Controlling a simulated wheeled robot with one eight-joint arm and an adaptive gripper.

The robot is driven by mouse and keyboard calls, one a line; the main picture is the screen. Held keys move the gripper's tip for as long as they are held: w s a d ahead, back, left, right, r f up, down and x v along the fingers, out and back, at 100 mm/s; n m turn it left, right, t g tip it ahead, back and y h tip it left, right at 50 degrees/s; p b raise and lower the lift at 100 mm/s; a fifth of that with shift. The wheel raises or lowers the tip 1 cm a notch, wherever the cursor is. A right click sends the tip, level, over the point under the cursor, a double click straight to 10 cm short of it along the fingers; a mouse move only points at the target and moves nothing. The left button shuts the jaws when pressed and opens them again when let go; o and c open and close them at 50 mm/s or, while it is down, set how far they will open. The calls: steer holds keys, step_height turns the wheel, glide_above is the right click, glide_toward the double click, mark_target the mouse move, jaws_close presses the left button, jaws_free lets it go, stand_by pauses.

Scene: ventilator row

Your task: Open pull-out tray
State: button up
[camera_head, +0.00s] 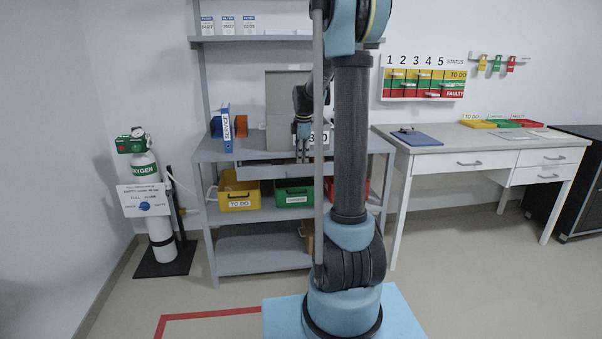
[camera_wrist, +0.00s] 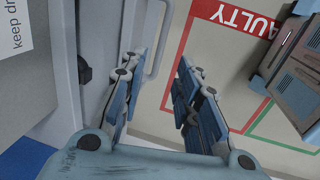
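The grey pull-out tray (camera_head: 240,191) sits under the top board of the grey shelf unit in the head view, its front standing a little forward of the board. In the wrist view, its pale front (camera_wrist: 97,45) is at left, with a light bar handle (camera_wrist: 158,45). My gripper (camera_head: 302,153) points down in front of the shelf, partly hidden by my arm. In the wrist view, my gripper (camera_wrist: 158,75) is open, its blue fingers apart. The handle appears between the fingertips in the picture; I cannot tell whether it is between them in depth.
A yellow bin (camera_head: 239,203), a green bin (camera_head: 294,200) and a partly hidden red bin stand on the shelf below. An oxygen cylinder (camera_head: 158,225) stands left, a white desk (camera_head: 470,160) right. A red floor line (camera_head: 210,316) runs in front.

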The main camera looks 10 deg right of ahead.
steer(key=f, duration=0.2)
steer(key=w+f, duration=0.1)
steer(key=f, duration=0.5)
steer(key=shift+w, duration=0.3)
jaws_close()
